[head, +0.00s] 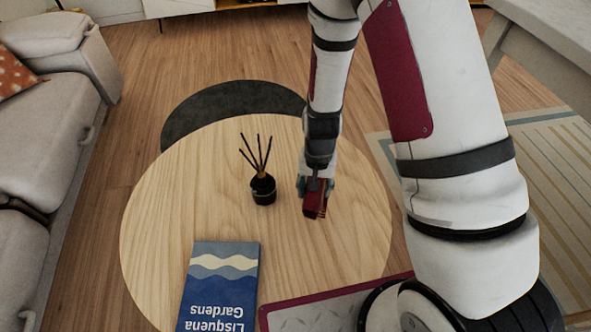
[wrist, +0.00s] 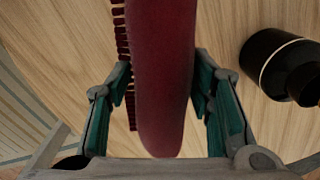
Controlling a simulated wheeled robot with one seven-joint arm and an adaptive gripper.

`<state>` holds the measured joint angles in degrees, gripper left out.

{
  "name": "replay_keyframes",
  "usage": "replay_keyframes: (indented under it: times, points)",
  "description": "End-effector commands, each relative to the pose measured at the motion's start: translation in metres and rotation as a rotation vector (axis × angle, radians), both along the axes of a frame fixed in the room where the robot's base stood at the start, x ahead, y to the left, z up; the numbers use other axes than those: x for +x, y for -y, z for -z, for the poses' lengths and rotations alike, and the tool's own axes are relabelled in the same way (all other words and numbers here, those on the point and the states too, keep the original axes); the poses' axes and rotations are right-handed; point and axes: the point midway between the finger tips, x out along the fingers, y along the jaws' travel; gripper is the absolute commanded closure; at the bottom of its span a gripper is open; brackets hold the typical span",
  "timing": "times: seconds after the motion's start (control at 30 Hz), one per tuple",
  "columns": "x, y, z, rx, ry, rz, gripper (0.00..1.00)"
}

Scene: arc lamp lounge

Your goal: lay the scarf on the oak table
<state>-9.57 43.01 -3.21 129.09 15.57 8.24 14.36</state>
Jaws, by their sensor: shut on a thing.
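The scarf (head: 315,204) is a dark red folded bundle. My gripper (head: 316,186) is shut on it over the right part of the round oak table (head: 165,225). In the wrist view the scarf (wrist: 163,80) runs lengthwise between my two green-padded fingers (wrist: 160,98), with a dark red fringe along its left side. The table's wood grain fills the background there. I cannot tell whether the scarf's underside touches the tabletop.
A black reed diffuser (head: 263,189) with several sticks stands on the table just left of the scarf; it also shows in the wrist view (wrist: 272,62). A blue book (head: 219,285) lies at the table's front. A grey sofa (head: 40,130) is at left. Bare wood lies left of the diffuser.

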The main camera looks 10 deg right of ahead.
Motion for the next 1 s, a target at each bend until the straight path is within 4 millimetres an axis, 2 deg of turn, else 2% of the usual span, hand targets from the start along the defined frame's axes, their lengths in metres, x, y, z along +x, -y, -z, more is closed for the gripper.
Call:
replay_keyframes:
  times: [0.4, 0.6, 0.7, 0.87, 1.0]
  points:
    - [0.09, 0.036, 0.011, -0.001, 0.004, 0.001, 0.85]
    - [0.129, 0.051, 0.014, 0.0, 0.003, 0.0, 0.85]
    - [0.139, 0.055, 0.015, -0.001, 0.002, 0.0, 0.85]
    - [0.144, 0.057, 0.018, 0.0, 0.0, -0.001, 0.85]
    - [0.144, 0.057, 0.035, 0.0, 0.0, -0.001, 0.85]
